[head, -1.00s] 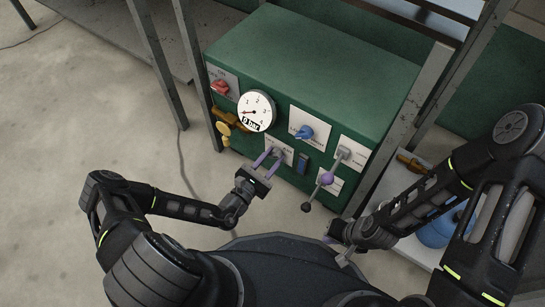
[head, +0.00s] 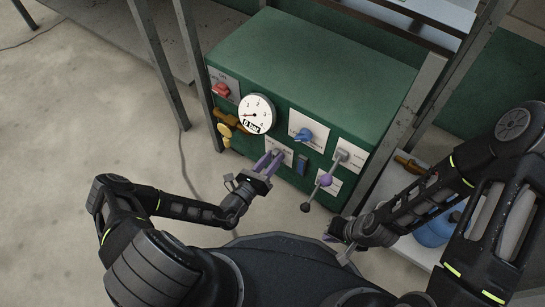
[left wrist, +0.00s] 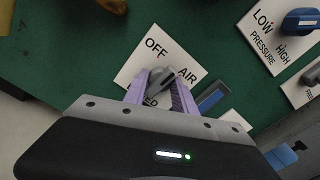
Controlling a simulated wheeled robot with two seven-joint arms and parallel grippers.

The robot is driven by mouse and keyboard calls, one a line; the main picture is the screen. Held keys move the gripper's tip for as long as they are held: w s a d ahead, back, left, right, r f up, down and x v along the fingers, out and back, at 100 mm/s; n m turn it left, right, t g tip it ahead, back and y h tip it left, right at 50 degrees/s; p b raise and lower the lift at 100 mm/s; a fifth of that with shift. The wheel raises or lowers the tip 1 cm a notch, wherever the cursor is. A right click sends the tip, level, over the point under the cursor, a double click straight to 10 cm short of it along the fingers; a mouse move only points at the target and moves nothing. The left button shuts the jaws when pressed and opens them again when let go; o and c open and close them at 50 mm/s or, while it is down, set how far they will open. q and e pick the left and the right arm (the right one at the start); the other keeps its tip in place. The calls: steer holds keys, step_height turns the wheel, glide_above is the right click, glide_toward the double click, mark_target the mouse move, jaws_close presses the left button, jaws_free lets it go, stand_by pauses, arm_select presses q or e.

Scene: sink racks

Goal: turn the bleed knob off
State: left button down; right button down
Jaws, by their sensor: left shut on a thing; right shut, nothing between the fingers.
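The bleed knob (left wrist: 161,80) is a small grey knob on a white plate (left wrist: 138,58). The plate shows OFF at its upper left, AIR at its upper right and a partly covered word ending in ED below. My left gripper (left wrist: 160,88) is shut on the knob with a purple finger on each side. In the head view the left gripper (head: 269,160) reaches up to the front of the green box, and the knob (head: 278,152) shows small at its tips. My right gripper (head: 337,240) is shut and empty, low and right of the box.
Grey frame legs (head: 393,135) flank the box.

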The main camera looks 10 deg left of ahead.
arm_select(q)
steer(key=n, duration=0.4)
steer(key=shift+f+n, duration=0.1)
steer(key=shift+n, duration=0.2)
steer(key=n, duration=0.5)
steer(key=shift+n, duration=0.4)
arm_select(e)
steer(key=shift+f, duration=0.2)
arm_select(q)
steer(key=c, duration=1)
jaws_free()
steer(key=shift+s, duration=0.1)
